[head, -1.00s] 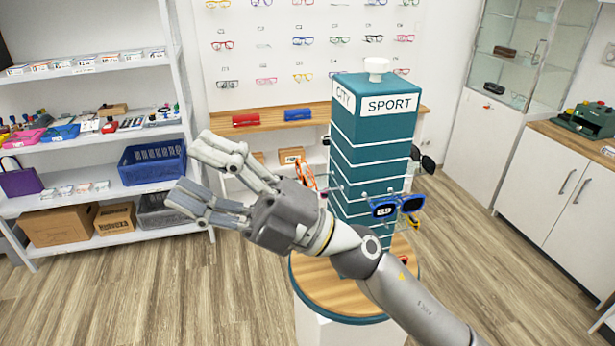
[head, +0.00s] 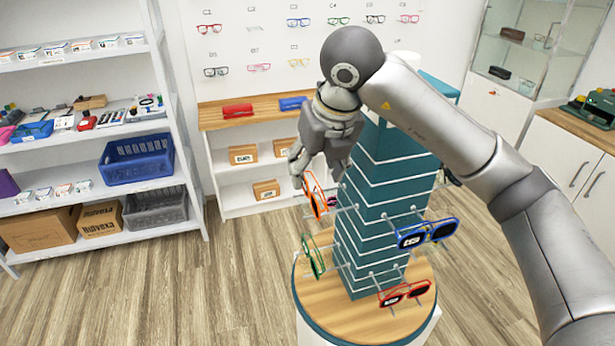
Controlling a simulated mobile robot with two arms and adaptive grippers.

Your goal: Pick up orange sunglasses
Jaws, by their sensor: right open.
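The orange sunglasses (head: 315,197) hang on the left side of a teal display tower (head: 376,215), on a peg. My right gripper (head: 317,172) is open and points down just above them. Its fingers reach close to the top of the orange frame; I cannot tell whether they touch it. My right arm comes in from the lower right and covers the upper part of the tower. My left gripper is not in view.
Green glasses (head: 312,256), blue sunglasses (head: 427,233) and red sunglasses (head: 404,293) hang lower on the tower. It stands on a round wooden-topped stand (head: 330,315). A wall shelf (head: 228,116) is behind, and a white rack (head: 100,192) is at the left.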

